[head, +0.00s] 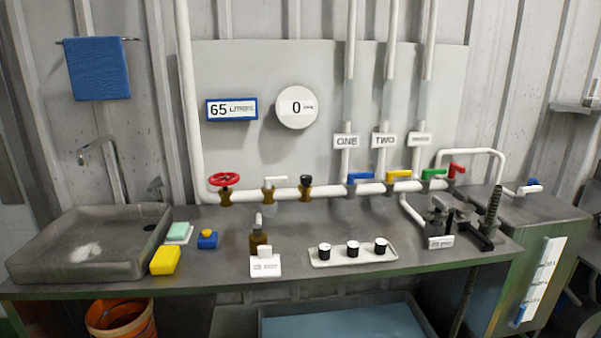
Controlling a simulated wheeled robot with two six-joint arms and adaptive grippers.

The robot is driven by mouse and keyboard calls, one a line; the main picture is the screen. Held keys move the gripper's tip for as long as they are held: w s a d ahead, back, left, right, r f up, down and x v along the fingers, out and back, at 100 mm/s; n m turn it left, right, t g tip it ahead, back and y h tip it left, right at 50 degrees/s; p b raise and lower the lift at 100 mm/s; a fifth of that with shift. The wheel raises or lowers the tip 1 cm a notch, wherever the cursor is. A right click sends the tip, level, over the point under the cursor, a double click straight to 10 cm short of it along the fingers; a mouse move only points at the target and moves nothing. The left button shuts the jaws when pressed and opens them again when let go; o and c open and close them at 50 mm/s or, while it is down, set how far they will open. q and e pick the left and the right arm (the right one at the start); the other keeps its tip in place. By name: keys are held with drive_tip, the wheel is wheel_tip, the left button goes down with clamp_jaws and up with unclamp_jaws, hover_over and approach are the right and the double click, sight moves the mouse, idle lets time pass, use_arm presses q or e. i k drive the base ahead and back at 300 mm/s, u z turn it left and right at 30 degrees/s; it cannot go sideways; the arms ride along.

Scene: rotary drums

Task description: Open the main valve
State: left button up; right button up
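A red round handwheel valve (225,181) sits at the left end of the white horizontal pipe (325,192), near where the tall left pipe comes down. No label that I can read names it the main valve. To its right on the same pipe are a brass valve with a white handle (274,183) and a brass valve with a black knob (306,184). Further right are blue (361,178), yellow (399,175), green (434,174) and red (457,169) lever handles. Neither of my grippers is in view.
A display reading 65 litres (232,109) and a round gauge reading 0 (297,107) hang above. The bench (215,265) holds a sink (90,243), a yellow sponge (165,261), a small brown bottle (259,241), a cup tray (330,262) and a dark metal device (440,225).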

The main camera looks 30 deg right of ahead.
sight(224, 182)
drive_tip(key=z, duration=0.8)
drive_tip(key=i, duration=0.95)
drive_tip(key=z, duration=0.5)
